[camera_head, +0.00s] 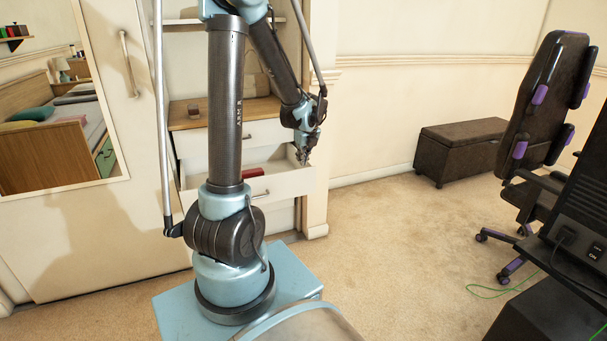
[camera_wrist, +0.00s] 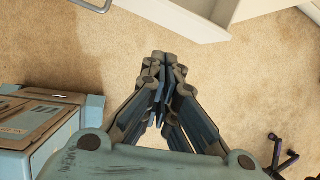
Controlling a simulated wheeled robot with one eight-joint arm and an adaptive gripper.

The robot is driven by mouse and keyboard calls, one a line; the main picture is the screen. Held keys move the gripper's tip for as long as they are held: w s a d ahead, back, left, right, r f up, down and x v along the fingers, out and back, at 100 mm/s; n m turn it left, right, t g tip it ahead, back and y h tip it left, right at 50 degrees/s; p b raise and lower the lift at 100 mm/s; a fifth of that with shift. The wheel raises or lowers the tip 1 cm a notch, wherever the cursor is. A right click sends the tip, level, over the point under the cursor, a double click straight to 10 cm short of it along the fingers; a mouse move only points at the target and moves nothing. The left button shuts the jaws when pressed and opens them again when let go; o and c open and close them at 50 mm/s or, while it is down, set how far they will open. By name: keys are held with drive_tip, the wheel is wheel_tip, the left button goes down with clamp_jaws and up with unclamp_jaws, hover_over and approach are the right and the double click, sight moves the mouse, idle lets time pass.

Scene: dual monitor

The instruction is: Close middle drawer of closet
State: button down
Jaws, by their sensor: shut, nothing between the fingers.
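The closet's middle drawer (camera_head: 285,185) is pulled out, with its white front facing me and its inside showing. A small red thing (camera_head: 256,172) is at its back left. My gripper (camera_head: 303,160) is shut and empty, pointing down at the drawer's right end, close to the front panel; I cannot tell whether it touches. In the wrist view my gripper (camera_wrist: 163,72) has its fingers together above the carpet, and a white panel edge shows at the top (camera_wrist: 185,15). My arm hides the drawer's left part.
A drawer front above (camera_head: 265,132) looks shut. A mirrored closet door (camera_head: 60,110) stands left. A dark brown bench (camera_head: 460,150) is by the wall, and an office chair (camera_head: 530,130) is at right. Carpet (camera_head: 390,240) between is clear.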

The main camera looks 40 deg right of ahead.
sight(304, 171)
drive_tip(key=shift+w+d+f+m, duration=0.35)
drive_tip(key=shift+w+d+f, duration=0.6)
drive_tip(key=shift+f, duration=0.85)
drive_tip(key=shift+w+d+f+m, duration=0.4)
drive_tip(key=shift+w+d+f, duration=0.55)
drive_tip(key=shift+f, duration=0.9)
drive_tip(key=shift+w+d+f+m, duration=0.35)
drive_tip(key=shift+w+d+f, duration=0.6)
drive_tip(key=shift+f, duration=0.85)
drive_tip(key=shift+w+a, duration=0.15)
